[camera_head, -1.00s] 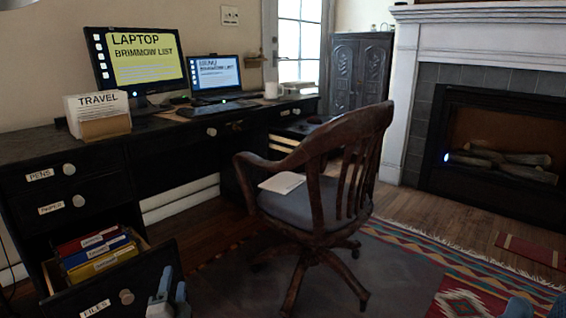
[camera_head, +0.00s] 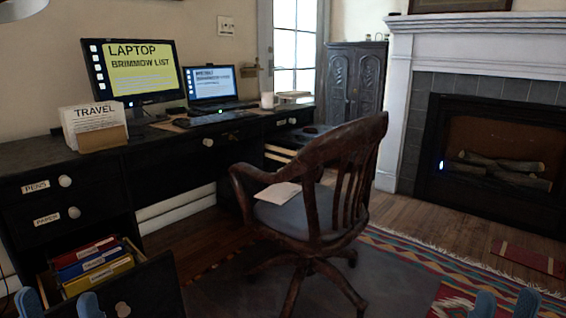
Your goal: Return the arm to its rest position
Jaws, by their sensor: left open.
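My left gripper (camera_head: 59,304) shows at the bottom left edge, two blue fingertips spread apart with nothing seen between them. It is in front of the open files drawer (camera_head: 150,290), and its arm is out of frame. My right gripper (camera_head: 505,304) shows at the bottom right edge, its two blue fingertips apart over the patterned rug. Nothing is seen between them either. Only the tips of both grippers are in view.
The open drawer holds red, blue and yellow folders (camera_head: 98,275). A wooden swivel chair (camera_head: 325,200) with a paper (camera_head: 278,194) on its seat stands mid-view. The dark desk (camera_head: 160,150) runs along the left wall. A fireplace (camera_head: 497,165) is at right. The rug (camera_head: 405,275) has free room.

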